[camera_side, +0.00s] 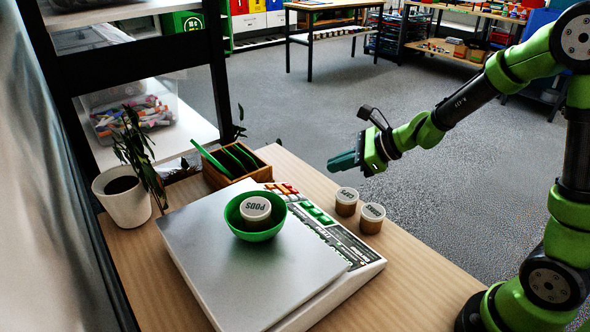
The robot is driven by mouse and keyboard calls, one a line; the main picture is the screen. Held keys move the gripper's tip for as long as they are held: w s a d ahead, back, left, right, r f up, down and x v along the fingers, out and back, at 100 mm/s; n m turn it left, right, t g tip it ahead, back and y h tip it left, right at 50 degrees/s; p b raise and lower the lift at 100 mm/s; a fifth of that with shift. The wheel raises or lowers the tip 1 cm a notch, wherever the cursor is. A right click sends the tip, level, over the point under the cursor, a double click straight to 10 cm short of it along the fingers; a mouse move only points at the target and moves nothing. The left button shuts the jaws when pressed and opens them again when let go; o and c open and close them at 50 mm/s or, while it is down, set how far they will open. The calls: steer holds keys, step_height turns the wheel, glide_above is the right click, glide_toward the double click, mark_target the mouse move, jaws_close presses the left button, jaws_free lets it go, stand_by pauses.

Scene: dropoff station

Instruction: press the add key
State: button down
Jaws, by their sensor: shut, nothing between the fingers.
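A white scale with a grey weighing plate (215,265) stands on the wooden table. Its key panel (345,243) runs along the right side of the plate, with red and orange keys (284,189) at the far end, green keys (318,214) beside them and a dark strip of small markings. The key labels are too small to read, so I cannot tell which is the add key. A green bowl (262,235) sits on the plate with a white-lidded tub marked PODS (255,209) in it. My gripper (332,164) is shut and empty, in the air beyond the scale, apart from the keys.
Two white-lidded tubs (346,202) (372,218) stand right of the key panel. A wooden box (222,180) with green items is at the far end, and a potted plant (127,205) is at the left. Bare table (425,295) lies at the front right.

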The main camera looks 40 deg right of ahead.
steer(key=shift+a+f, duration=0.6)
steer(key=shift+f, duration=0.7)
steer(key=shift+a+f, duration=0.55)
steer(key=shift+f, duration=0.8)
steer(key=shift+a+f, duration=0.6)
steer(key=shift+f, duration=0.7)
steer(key=shift+f, duration=0.1)
steer(key=shift+a+f, duration=0.15)
steer(key=shift+f, duration=0.15)
steer(key=shift+a+f, duration=0.2)
steer(key=shift+f, duration=0.15)
steer(key=shift+r, duration=0.1)
steer(key=shift+d+r, duration=0.35)
steer(key=shift+r, duration=0.3)
steer(key=shift+r, duration=0.1)
steer(key=r, duration=0.1)
steer(key=d+r, duration=0.1)
steer(key=r, duration=0.1)
steer(key=d+r, duration=0.1)
steer(key=shift+r, duration=0.2)
